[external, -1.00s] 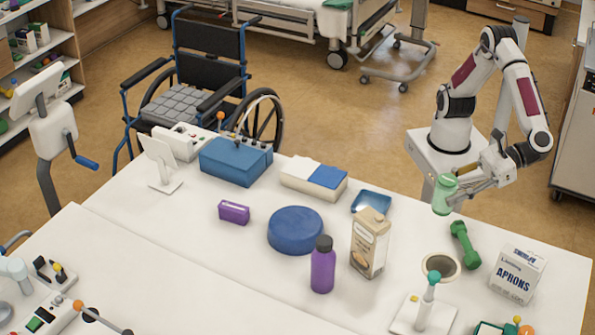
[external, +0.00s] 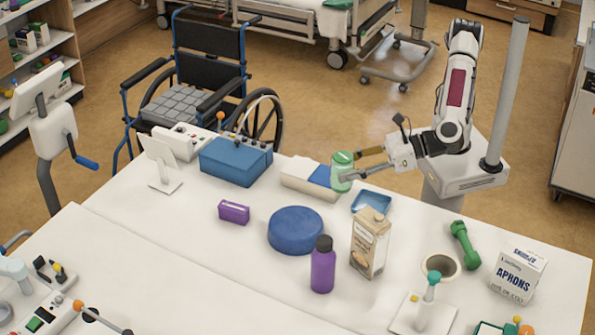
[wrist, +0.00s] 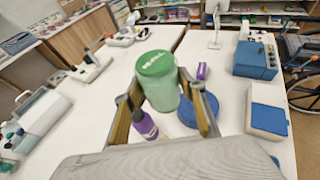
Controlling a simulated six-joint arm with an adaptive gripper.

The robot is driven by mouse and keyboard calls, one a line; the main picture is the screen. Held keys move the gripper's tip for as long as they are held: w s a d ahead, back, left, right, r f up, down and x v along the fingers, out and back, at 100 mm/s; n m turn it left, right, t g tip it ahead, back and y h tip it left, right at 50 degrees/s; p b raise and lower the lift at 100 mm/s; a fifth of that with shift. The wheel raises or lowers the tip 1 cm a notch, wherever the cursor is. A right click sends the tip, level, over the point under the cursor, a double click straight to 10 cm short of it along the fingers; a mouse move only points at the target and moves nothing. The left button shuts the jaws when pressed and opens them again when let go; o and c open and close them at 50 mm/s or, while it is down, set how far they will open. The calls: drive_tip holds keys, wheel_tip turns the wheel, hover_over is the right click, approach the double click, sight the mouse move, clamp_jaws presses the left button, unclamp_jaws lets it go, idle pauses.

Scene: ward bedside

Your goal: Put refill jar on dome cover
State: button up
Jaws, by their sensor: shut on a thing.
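The refill jar is a translucent green jar with a green lid (external: 342,172). My gripper (external: 362,164) is shut on it and holds it upright above the table's back edge, near the blue and white box. In the wrist view the jar (wrist: 157,80) sits between the two fingers of my gripper (wrist: 160,98). The dome cover appears to be the round blue low drum (external: 296,231) on the table, to the left of and nearer the camera than the jar. In the wrist view the drum (wrist: 198,113) is partly hidden behind the right finger.
A carton (external: 369,243) and a purple bottle (external: 322,265) stand right of the blue drum. A small purple box (external: 234,212) lies left of it. A blue tray (external: 371,201), blue-white box (external: 302,182) and blue case (external: 235,161) line the back.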

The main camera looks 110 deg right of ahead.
drive_tip(key=w+d+m+h, duration=0.2)
drive_tip(key=w+d, duration=0.7)
drive_tip(key=d, duration=0.4)
hover_over(301, 222)
wheel_tip(301, 222, down, 10)
drive_tip(key=shift+f+n+g, duration=0.3)
drive_tip(key=shift+f, duration=0.2)
wheel_tip(301, 222, down, 6)
drive_tip(key=shift+f, duration=0.15)
drive_tip(key=shift+f, duration=1.85)
drive_tip(key=shift+f, duration=0.1)
